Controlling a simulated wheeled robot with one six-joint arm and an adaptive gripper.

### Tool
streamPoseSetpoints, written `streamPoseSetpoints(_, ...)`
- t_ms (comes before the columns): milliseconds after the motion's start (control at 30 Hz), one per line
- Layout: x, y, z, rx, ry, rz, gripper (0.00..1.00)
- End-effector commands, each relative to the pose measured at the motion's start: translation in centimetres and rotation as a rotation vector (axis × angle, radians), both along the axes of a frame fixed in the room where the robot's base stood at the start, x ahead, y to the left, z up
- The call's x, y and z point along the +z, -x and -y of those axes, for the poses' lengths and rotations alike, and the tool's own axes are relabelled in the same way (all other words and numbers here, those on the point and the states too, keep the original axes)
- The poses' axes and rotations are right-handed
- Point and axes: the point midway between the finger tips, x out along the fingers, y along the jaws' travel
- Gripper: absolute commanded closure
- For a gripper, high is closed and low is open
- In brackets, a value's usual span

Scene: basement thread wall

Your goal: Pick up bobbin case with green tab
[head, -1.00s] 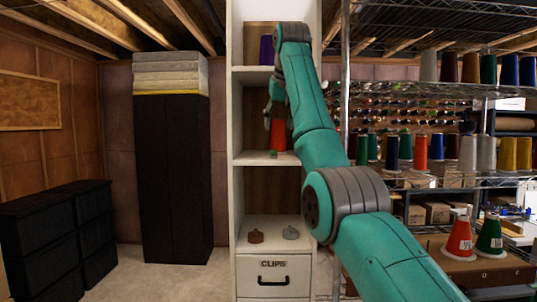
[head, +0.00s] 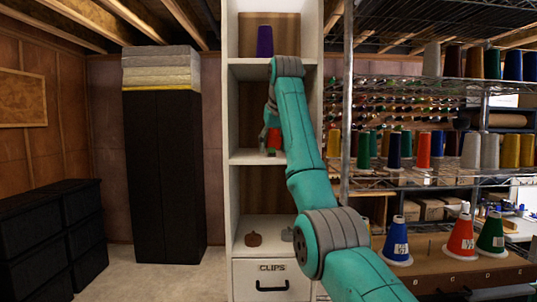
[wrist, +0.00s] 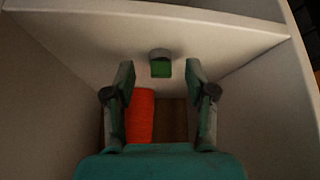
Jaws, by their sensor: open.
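The bobbin case with a green tab (wrist: 160,64) lies on the pale shelf board in the wrist view, grey with a green face. It sits centrally, just beyond and between the two fingertips of my gripper (wrist: 159,76). The fingers are apart with nothing between them that I can see touching. In the head view my gripper (head: 268,136) is inside the middle bay of the white shelf unit, just above the board. The bobbin case cannot be made out clearly there.
An orange-red spool (wrist: 140,115) stands close by one finger; it also shows in the head view (head: 274,139). Side walls (wrist: 265,90) enclose the bay.

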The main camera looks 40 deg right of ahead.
Motion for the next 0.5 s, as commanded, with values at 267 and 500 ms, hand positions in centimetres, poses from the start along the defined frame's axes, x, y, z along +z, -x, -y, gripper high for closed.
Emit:
streamPoseSetpoints(267, -1.05, 0.0, 0.28, 0.0, 0.001, 0.002, 0.44)
streamPoseSetpoints(500, -1.03, -0.02, 0.26, 0.0, 0.0, 0.001, 0.74)
